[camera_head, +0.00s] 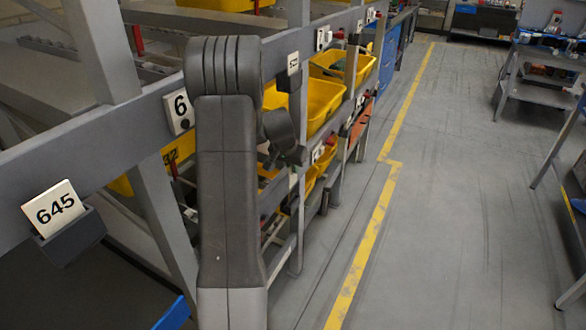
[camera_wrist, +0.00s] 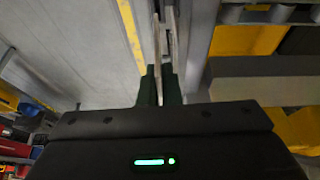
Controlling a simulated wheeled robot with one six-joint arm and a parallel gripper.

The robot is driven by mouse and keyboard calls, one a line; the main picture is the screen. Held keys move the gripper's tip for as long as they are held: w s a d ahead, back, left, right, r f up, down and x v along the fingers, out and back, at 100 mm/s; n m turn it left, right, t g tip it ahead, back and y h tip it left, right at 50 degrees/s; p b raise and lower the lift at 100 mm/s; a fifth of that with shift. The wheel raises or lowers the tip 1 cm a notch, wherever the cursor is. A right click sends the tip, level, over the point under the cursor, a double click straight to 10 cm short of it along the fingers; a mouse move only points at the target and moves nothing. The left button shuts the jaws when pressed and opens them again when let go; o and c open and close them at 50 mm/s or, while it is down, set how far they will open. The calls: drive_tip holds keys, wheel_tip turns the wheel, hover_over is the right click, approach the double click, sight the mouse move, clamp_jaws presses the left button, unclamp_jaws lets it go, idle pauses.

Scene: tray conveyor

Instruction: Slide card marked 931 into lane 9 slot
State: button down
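In the wrist view my gripper (camera_wrist: 159,86) has its two dark green fingers close together. A thin pale strip (camera_wrist: 158,45), which looks like a card seen edge-on, stands between them; no number shows on it. No card marked 931 can be read. A lane plate marked 6 (camera_head: 180,108) is on the grey rail beside my arm. Farther lane plates (camera_head: 323,38) are too small to read surely, so I cannot tell which is lane 9.
A card marked 645 (camera_head: 55,208) sits tilted in a dark holder (camera_head: 74,238) at left. Another card (camera_head: 293,63) stands in a holder (camera_head: 289,82) farther along the rail. Yellow trays (camera_head: 322,100) fill the rack.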

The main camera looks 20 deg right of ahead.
sight(293, 182)
drive_tip(key=shift+f+b, duration=2.4)
drive_tip(key=shift+f, duration=0.55)
drive_tip(key=shift+f+b, duration=2.3)
drive_tip(key=shift+b, duration=0.3)
drive_tip(key=shift+r, duration=0.15)
drive_tip(key=shift+r+p, duration=1.25)
drive_tip(key=shift+r, duration=0.7)
drive_tip(key=shift+b, duration=0.3)
